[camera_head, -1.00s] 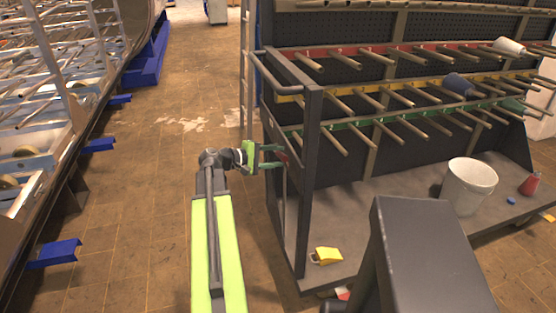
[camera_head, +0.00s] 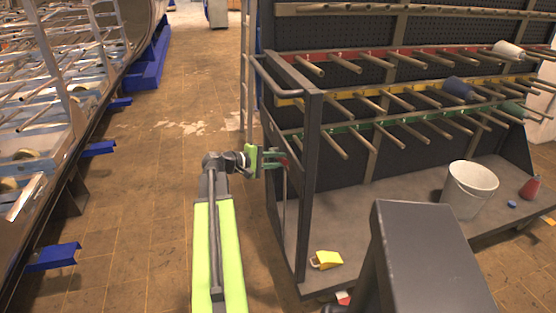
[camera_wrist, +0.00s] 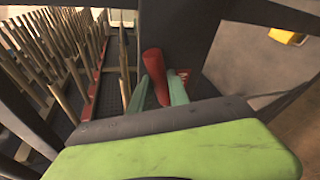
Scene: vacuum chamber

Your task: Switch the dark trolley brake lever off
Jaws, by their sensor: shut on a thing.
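The dark trolley (camera_head: 308,190) stands on the right in the head view, with its upright end frame nearest my arm. The brake lever's red handle (camera_head: 285,161) shows beside that frame. In the wrist view the red handle (camera_wrist: 154,68) stands between my green fingers, slightly tilted. My gripper (camera_head: 276,160) reaches in from the left and is shut on the handle; its fingertips also show in the wrist view (camera_wrist: 160,88). The lever's lower part and pivot are hidden by my fingers and the frame.
The trolley carries rows of pegs with a few spools. On its base shelf are a white bucket (camera_head: 468,190), a red cone-like spool (camera_head: 531,187) and a yellow object (camera_head: 327,259). Blue brackets (camera_head: 52,256) jut out at the left. The tiled aisle behind my arm is open.

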